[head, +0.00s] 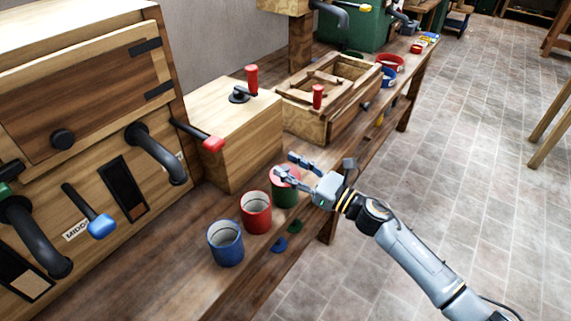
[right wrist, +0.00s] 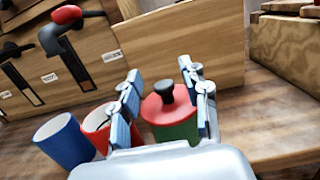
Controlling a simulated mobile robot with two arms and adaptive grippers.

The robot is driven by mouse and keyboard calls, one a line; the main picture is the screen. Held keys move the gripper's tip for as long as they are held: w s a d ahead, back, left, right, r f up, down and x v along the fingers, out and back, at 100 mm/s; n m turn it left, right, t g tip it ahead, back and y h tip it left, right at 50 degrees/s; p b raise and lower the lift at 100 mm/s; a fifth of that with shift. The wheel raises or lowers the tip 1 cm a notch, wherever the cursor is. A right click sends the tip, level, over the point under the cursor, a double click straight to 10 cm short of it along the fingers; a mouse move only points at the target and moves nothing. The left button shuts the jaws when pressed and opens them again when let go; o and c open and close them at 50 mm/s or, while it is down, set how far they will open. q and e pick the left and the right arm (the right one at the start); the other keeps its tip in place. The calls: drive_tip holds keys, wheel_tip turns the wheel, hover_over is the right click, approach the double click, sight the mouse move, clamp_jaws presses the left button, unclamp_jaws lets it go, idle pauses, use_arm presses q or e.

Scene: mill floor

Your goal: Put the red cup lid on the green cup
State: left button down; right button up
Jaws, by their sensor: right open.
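The green cup (head: 286,196) stands on the wooden bench at the end of a row of three cups. The red cup lid (right wrist: 170,104), with a black knob, lies on top of the green cup (right wrist: 177,131) and looks level. In the head view the lid (head: 284,176) is partly covered by my gripper. My right gripper (head: 288,164) is open at the lid. In the right wrist view its fingers (right wrist: 160,72) stand apart, to either side of the lid and knob. I cannot tell whether a finger touches the lid. My left gripper is not in view.
A red cup (head: 256,218) and a blue cup (head: 225,248) stand beside the green cup. A wooden box with a crank (head: 235,135) and a panel with pipes and levers are behind. Blue (head: 280,244) and green discs show below the bench edge. Open floor lies right.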

drive_tip(key=b+v, duration=0.1)
drive_tip(key=v, duration=0.9)
drive_tip(key=shift+s+d+b, duration=0.15)
drive_tip(key=shift+b, duration=0.25)
drive_tip(key=shift+f, duration=0.2)
drive_tip(key=d+f+m+t+h, duration=0.1)
drive_tip(key=d+f+m+h, duration=0.45)
drive_tip(key=f+m, duration=0.65)
drive_tip(key=d+f+m+t+h, duration=0.2)
drive_tip(key=d+f+m+h, duration=0.35)
drive_tip(key=f+m, duration=0.6)
drive_tip(key=s+d+f+m+g+h, duration=0.1)
drive_tip(key=s+d+f+m+g, duration=0.2)
drive_tip(key=f, duration=0.5)
drive_tip(key=s+d+f+m+h, duration=0.1)
drive_tip(key=s+f+m, duration=0.1)
drive_tip(key=s+f, duration=0.45)
drive_tip(key=s+d+f+m+g+h, duration=0.15)
drive_tip(key=s+f+m+g, duration=0.65)
drive_tip(key=s+f, duration=0.95)
drive_tip(key=s+a+f+m+g, duration=0.1)
drive_tip(key=s+m, duration=0.3)
drive_tip(key=s, duration=0.5)
drive_tip(key=s+a+f+m+g+h, duration=0.1)
drive_tip(key=s+m, duration=0.3)
drive_tip(key=s, duration=0.6)
drive_tip(key=shift+s+a+f, duration=0.2)
drive_tip(key=shift+a+f, duration=0.15)
drive_tip(key=shift+f, duration=0.45)
